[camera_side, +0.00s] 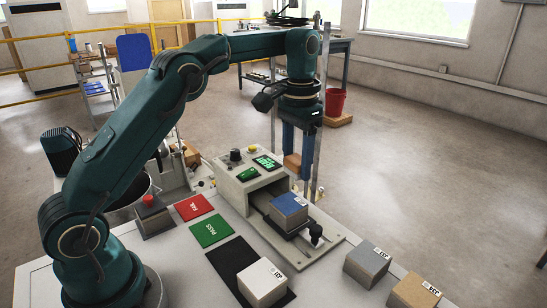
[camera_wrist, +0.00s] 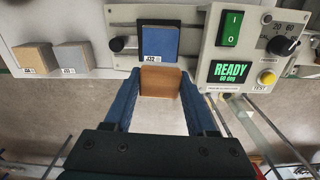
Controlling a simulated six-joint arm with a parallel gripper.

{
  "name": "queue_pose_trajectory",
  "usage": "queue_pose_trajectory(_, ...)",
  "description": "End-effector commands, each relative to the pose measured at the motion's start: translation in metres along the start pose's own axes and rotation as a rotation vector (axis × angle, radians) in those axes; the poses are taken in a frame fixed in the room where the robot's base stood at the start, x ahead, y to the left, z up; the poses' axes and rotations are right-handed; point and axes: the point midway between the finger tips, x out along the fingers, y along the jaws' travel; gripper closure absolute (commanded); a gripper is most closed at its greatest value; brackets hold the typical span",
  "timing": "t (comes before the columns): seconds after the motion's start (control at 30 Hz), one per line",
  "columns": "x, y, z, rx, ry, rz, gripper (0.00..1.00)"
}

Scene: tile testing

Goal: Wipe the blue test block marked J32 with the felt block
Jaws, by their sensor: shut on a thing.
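The blue test block marked J32 (camera_side: 288,207) sits on the sliding carriage of the beige tester (camera_side: 243,187). In the wrist view the blue block (camera_wrist: 158,43) lies just beyond my fingertips, its J32 label facing me. My gripper (camera_side: 295,160) hangs beside the tester, above and behind the blue block in the side view. Its blue fingers are shut on the brown felt block (camera_wrist: 160,81), which also shows in the side view (camera_side: 292,163). The felt block looks apart from the blue block. The fingers partly hide the felt block in the side view.
A grey block (camera_side: 367,262) and a tan block (camera_side: 414,291) stand at the bench's right edge. A pale block (camera_side: 262,281) is on a black mat (camera_side: 229,256). Red FAIL (camera_side: 193,207) and green PASS (camera_side: 211,230) cards lie left of the tester. Its display (camera_wrist: 230,71) reads READY.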

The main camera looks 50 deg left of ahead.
Motion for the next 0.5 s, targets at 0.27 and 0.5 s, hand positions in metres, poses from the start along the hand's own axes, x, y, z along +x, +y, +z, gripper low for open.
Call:
queue_pose_trajectory(0.27, -0.015, 0.000, 0.000, 0.000, 0.001, 0.000, 0.95)
queue_pose_trajectory(0.5, -0.016, 0.000, 0.001, 0.000, -0.001, 0.000, 0.95)
